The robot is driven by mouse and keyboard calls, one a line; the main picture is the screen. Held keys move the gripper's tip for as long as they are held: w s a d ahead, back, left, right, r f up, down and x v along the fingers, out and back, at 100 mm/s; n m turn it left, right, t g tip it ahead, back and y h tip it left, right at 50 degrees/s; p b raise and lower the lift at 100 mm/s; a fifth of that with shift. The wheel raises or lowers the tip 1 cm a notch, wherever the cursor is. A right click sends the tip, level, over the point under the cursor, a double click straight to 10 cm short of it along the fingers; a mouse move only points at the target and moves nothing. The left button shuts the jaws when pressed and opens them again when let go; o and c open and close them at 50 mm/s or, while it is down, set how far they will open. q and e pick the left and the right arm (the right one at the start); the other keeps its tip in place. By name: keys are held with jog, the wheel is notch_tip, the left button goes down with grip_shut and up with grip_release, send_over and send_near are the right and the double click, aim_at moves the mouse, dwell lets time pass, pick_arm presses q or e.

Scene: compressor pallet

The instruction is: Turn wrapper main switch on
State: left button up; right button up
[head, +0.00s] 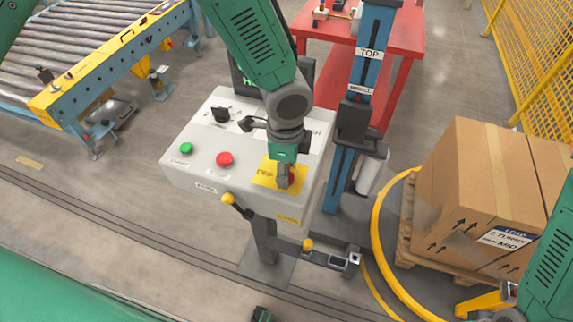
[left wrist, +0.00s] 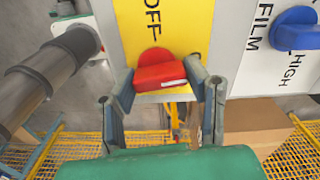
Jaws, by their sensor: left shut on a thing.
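The main switch is a red rotary handle (left wrist: 160,75) on a yellow plate (left wrist: 178,25) marked OFF. In the head view the yellow plate (head: 265,174) is at the lower right of the grey control panel (head: 200,140). My left gripper (head: 287,183) reaches down onto the switch and mostly hides it there. In the left wrist view my left gripper (left wrist: 160,88) has one finger on each side of the red handle and is shut on it. The handle lies roughly crosswise in that view.
The panel also carries a green button (head: 186,148), a red button (head: 224,159) and a black knob (head: 221,114). A blue knob (left wrist: 296,30) is near the switch. A blue mast (head: 368,50) stands behind; a boxed pallet (head: 470,190) is at right.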

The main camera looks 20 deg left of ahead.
pick_arm(q)
jog(key=shift+m, duration=0.6)
jog(key=shift+w+m, duration=0.1)
jog(key=shift+m, duration=0.2)
jog(key=o, duration=1.2)
jog(key=shift+c, duration=0.2)
jog(key=shift+r, duration=0.2)
notch_tip(320, 180, up, 12)
jog(key=shift+f, duration=0.25)
jog(key=shift+w, duration=0.1)
